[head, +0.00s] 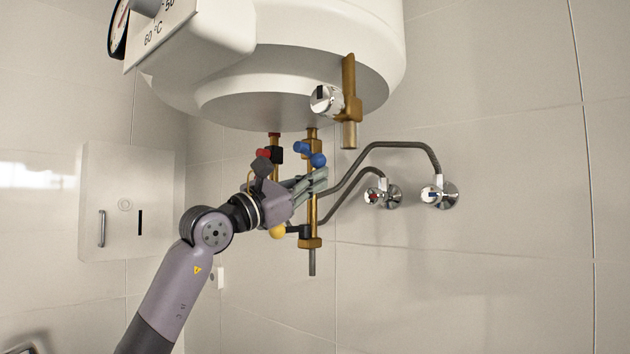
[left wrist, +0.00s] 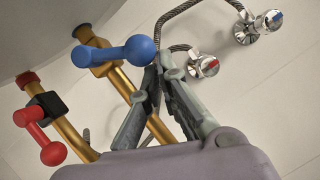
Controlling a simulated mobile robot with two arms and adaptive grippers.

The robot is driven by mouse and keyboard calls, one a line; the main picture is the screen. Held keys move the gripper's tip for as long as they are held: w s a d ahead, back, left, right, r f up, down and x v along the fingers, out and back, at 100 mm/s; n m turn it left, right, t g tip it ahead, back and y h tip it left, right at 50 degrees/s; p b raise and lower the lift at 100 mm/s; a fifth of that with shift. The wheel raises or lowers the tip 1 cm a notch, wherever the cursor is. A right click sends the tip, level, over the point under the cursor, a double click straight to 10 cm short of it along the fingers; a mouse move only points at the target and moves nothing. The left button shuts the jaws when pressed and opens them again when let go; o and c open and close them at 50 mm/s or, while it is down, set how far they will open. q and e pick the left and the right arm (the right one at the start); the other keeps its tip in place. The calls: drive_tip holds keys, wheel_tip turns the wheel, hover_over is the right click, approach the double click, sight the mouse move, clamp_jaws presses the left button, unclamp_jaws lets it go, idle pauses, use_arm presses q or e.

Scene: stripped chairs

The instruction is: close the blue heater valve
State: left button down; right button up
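The blue heater valve (head: 318,160) has a blue, knob-ended handle on a vertical brass pipe below the white boiler. In the left wrist view the blue handle (left wrist: 115,55) points across its brass pipe to the right. My left gripper (head: 326,177) is just below the blue handle in the head view, in front of the brass pipe. In the left wrist view its fingertips (left wrist: 162,66) are close together beside the handle's rounded right end, with nothing seen between them. Whether they touch the handle I cannot tell. My right gripper is in neither view.
A red valve (head: 264,153) sits left of the blue one, and a yellow knob (head: 277,231) is under my left gripper. The white boiler (head: 290,40) hangs above. Bent hoses (head: 405,145) run to wall taps (head: 438,194) on the right. The wall further right is bare.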

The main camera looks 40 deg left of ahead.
use_arm(q)
drive_tip(key=shift+a+r, duration=0.1)
drive_tip(key=v, duration=1.2)
idle(0.4)
